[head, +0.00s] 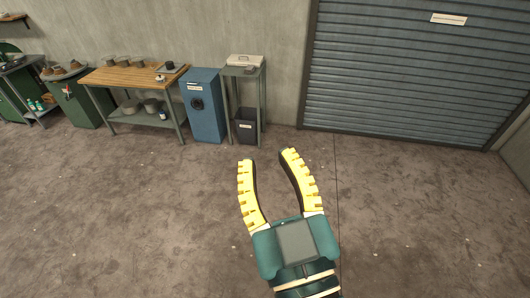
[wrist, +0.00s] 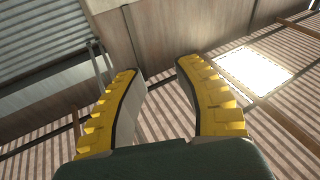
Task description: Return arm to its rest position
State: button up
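My gripper (head: 268,160) has yellow ridged fingers on a dark green body. In the head view it is at the lower middle, raised over the bare floor, with its fingers pointing away towards the back wall. The fingers are spread apart and nothing is between them. In the wrist view my gripper (wrist: 157,78) also shows open and empty, against a striped ceiling and wall. The rest of my arm is mostly cut off by the bottom edge of the head view.
A wooden-topped workbench (head: 108,77), a blue cabinet (head: 203,124) and a narrow metal stand (head: 262,100) with a dark bin (head: 246,132) line the back wall. A grey roller door (head: 405,75) is at right. The floor (head: 120,220) around my gripper is clear.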

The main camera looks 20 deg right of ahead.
jog(key=shift+m+t+y, duration=0.3)
jog(key=shift+m+t, duration=0.2)
jog(key=shift+t, duration=0.4)
jog(key=r, duration=0.1)
jog(key=s+a+r, duration=0.1)
jog(key=r, duration=0.1)
jog(key=s+a+r, duration=0.1)
jog(key=r, duration=0.1)
jog(key=shift+s+a, duration=0.1)
jog(key=shift+a, duration=0.1)
notch_tip(320, 180, up, 6)
jog(key=p, duration=0.5)
jog(key=shift+f+p, duration=0.2)
jog(key=shift+p, duration=0.2)
